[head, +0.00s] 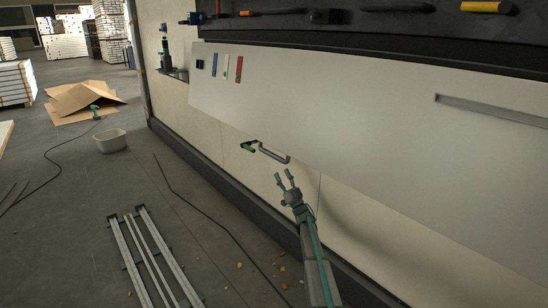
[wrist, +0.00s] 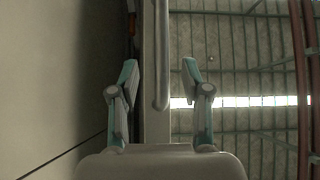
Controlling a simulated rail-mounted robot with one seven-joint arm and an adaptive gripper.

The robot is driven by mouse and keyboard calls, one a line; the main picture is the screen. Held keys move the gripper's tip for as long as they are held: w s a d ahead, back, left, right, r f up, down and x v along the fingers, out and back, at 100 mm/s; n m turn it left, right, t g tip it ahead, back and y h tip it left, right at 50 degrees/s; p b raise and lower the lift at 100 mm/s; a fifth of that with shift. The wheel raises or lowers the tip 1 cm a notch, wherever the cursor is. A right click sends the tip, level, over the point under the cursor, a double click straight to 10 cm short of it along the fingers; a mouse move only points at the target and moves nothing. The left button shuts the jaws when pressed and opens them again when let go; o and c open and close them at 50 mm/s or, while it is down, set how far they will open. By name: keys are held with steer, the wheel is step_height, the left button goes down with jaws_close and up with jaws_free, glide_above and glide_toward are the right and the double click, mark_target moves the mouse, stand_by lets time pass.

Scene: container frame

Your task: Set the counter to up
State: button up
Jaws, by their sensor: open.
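The counter looks to be the long pale panel (head: 330,85) along the wall in the head view. I cannot tell its exact tilt.
Blue, white and red strips (head: 239,69) sit near the panel's left end. Tools (head: 397,7) lie on the dark shelf above. On the floor are metal rails (head: 150,255), a pale tub (head: 111,140), cardboard (head: 80,98) and a cable (head: 205,212).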

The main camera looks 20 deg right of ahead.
mark_target(272, 156)
steer(key=b+x, duration=0.2)
steer(key=x, duration=0.8)
steer(key=shift+w+a+r, duration=0.1)
steer(key=shift+w+r, duration=0.05)
steer(key=shift+r, duration=0.2)
jaws_close()
